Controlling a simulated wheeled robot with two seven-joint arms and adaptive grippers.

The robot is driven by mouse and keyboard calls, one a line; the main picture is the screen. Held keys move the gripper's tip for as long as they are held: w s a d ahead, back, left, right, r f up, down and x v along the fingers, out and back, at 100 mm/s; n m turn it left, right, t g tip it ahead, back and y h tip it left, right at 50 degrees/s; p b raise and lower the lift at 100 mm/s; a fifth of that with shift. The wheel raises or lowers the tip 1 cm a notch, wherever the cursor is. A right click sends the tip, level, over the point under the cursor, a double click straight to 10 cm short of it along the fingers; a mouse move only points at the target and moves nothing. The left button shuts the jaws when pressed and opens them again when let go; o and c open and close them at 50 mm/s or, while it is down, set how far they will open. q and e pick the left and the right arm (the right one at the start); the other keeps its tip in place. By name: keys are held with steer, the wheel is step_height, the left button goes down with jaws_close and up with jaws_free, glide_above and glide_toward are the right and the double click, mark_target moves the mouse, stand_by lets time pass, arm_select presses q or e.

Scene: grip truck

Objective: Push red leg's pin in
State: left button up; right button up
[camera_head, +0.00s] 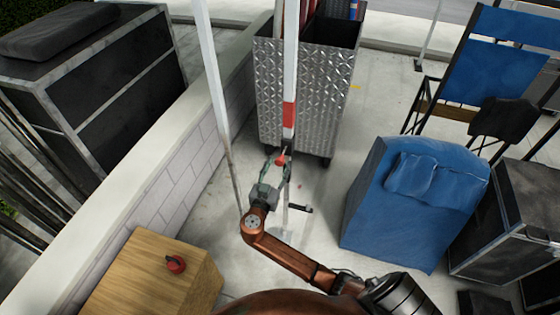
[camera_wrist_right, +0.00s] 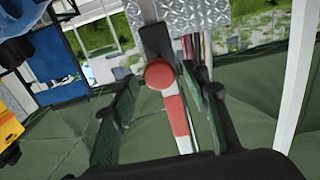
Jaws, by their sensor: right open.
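The red-banded leg (camera_head: 289,115) is a white pole with a red band, standing upright near the middle of the head view. The pin's round red knob (camera_wrist_right: 160,74) sits on a dark bracket on the leg in the right wrist view. The knob also shows as a small red spot in the head view (camera_head: 281,160). My right gripper (camera_head: 275,168) is open at the leg. In the wrist view its green fingers (camera_wrist_right: 162,92) lie to either side of the knob with gaps; contact is not visible. My left gripper is out of view.
A second white pole (camera_head: 217,85) stands to the left. A metal diamond-plate cart (camera_head: 300,95) is behind the leg. A blue-covered box (camera_head: 390,215) stands right. A wooden box (camera_head: 140,275) with a red object (camera_head: 176,264) is at lower left, beside a low wall (camera_head: 180,185).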

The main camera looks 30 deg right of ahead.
steer(key=shift+x, duration=1.15)
steer(key=shift+c, duration=0.7)
jaws_close()
